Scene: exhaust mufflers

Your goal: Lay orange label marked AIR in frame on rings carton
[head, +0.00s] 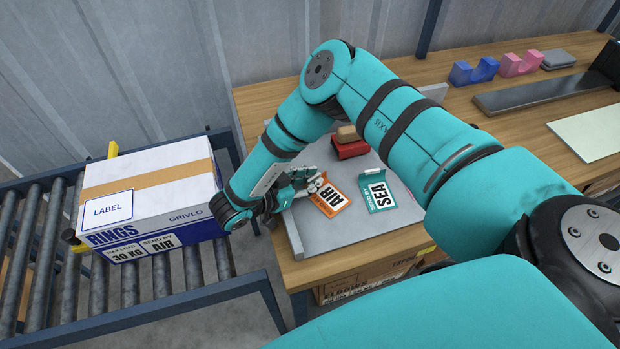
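The orange label marked AIR (332,199) is on the grey board (345,233) on the wooden table. My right gripper (312,184) is at the label's upper left end, and its fingers overlap that end in the picture. Whether the fingers are closed on it is too small to tell. The rings carton (165,232) stands on the roller conveyor at left, with tan tape across its top. The blue outlined frame (107,210) reading LABEL is on its top, at the near left corner, and is empty. My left gripper is not in view.
A teal SEA label (377,192) lies right of the AIR label. A red block with a wooden top (349,143) stands behind them. Blue (474,71) and pink (521,64) cradles are at the back right. A gap separates conveyor (190,318) and table (262,108).

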